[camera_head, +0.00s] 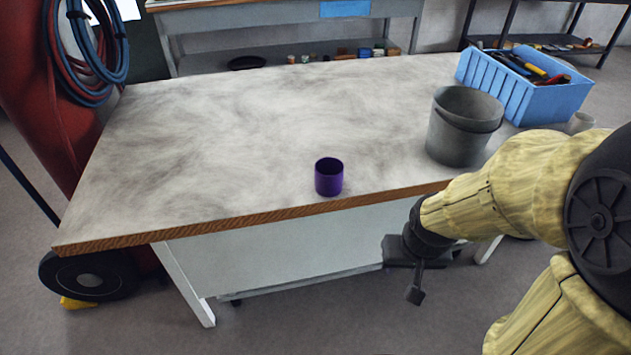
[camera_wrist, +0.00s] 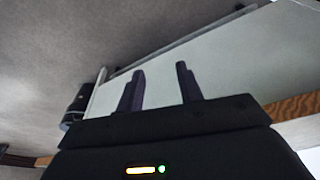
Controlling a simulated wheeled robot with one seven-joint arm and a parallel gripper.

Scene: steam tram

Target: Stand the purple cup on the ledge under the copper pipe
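The purple cup (camera_head: 329,177) stands upright near the front edge of the worktable (camera_head: 210,140) in the head view. My gripper (camera_head: 415,280) hangs in front of the table, below the level of its top, to the right of the cup and apart from it. In the wrist view the two dark fingers of my gripper (camera_wrist: 160,88) stand apart with nothing between them. The table's white side panel shows beyond them. I see no copper pipe and no ledge under one in either view.
A grey bucket (camera_head: 456,140) and a blue crate of tools (camera_head: 525,88) stand on the table's right side. A shelved bench (camera_head: 240,22) is behind. A red cabinet with hoses (camera_head: 80,60) is at the left. The table's middle and left are clear.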

